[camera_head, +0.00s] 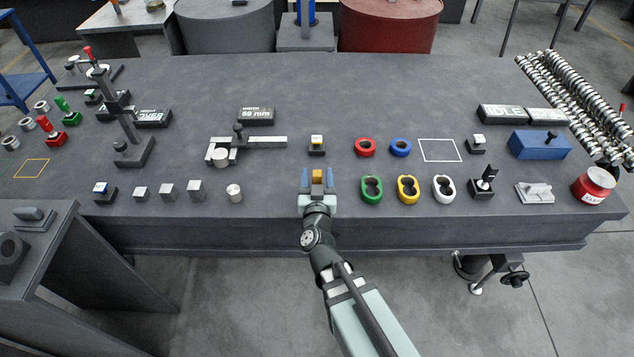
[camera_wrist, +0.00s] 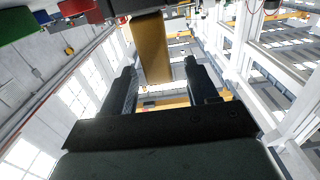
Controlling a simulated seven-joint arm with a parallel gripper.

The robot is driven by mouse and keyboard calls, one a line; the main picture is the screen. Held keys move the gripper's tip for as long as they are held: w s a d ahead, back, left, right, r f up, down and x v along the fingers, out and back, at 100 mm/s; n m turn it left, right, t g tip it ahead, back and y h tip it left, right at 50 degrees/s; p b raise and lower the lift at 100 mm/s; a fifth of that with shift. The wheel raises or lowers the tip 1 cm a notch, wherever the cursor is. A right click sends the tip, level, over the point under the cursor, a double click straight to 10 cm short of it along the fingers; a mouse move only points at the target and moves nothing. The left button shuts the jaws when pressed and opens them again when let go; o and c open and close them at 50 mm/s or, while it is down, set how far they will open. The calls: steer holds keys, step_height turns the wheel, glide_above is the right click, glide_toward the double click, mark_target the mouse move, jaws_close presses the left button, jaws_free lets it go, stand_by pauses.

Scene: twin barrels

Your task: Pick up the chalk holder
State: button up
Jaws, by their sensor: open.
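An upright brass-orange piece (camera_head: 317,175), probably the chalk holder, stands near the table's front edge at the middle of the head view. In the wrist view it is a long, plain orange-brown bar (camera_wrist: 152,48) reaching in from the top. The far end of the bar is hidden.
A small block with a yellowish-white top (camera_head: 317,143) stands just behind. Green (camera_head: 371,189), yellow (camera_head: 407,188) and white rings stand to the right. A small cylinder (camera_head: 234,193) stands to the left, and a caliper-like tool (camera_head: 250,143) lies behind it. The back middle is clear.

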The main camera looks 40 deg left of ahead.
mark_target(317, 170)
steer(key=x, duration=0.3)
steer(key=shift+w+a, duration=0.1)
steer(key=shift+c, duration=0.3)
steer(key=c, duration=1)
steer(key=shift+r, duration=0.1)
